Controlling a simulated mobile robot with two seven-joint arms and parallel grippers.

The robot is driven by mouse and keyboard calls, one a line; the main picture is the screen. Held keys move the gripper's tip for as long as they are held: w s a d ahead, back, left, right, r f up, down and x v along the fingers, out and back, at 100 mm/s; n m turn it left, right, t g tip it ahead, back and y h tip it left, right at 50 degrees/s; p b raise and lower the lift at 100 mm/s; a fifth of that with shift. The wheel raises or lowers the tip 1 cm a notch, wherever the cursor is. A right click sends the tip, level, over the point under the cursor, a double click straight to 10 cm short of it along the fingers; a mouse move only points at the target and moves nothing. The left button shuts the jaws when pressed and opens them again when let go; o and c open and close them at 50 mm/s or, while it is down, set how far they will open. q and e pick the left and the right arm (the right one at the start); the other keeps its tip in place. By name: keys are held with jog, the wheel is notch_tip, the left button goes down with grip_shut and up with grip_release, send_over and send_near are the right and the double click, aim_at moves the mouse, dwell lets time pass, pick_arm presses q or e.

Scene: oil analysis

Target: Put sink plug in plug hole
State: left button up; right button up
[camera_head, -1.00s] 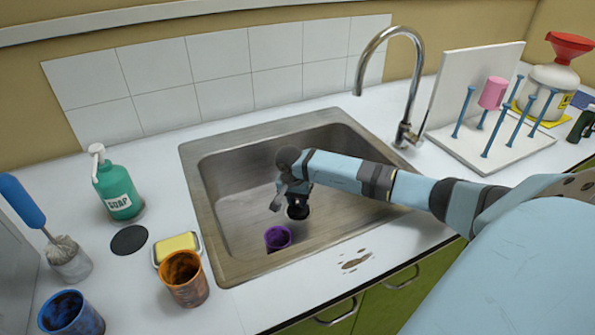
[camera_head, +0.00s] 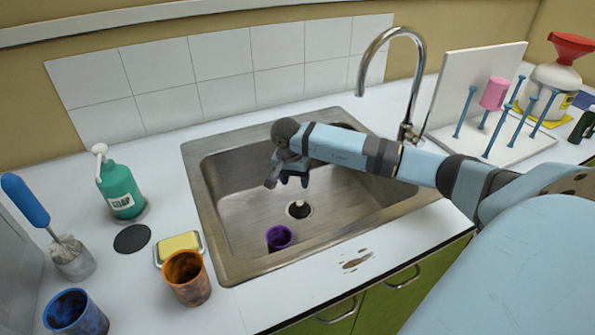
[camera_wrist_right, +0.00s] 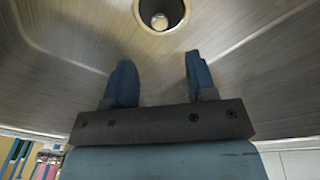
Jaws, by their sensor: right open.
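The plug hole (camera_head: 298,209) is a dark ring in the floor of the steel sink (camera_head: 240,205). A small pale round piece shows inside it, also in the right wrist view (camera_wrist_right: 160,20); I cannot tell whether this is the sink plug. A flat black disc (camera_head: 132,238) lies on the counter left of the sink; I cannot tell what it is. My right gripper (camera_head: 288,182) is over the sink, above and behind the hole in the picture. Its two blue fingers (camera_wrist_right: 158,78) are apart with nothing between them. My left gripper is out of view.
A purple cup (camera_head: 279,237) is in the sink close to the hole. The tap (camera_head: 410,105) stands at the back right. A soap bottle (camera_head: 120,185), a yellow sponge in a dish (camera_head: 179,246) and an orange-brown cup (camera_head: 187,278) stand left of the sink.

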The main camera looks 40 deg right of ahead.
jog(key=shift+a+r, duration=0.15)
jog(key=shift+r, duration=0.7)
jog(key=shift+a+r, duration=0.1)
jog(key=shift+r, duration=0.7)
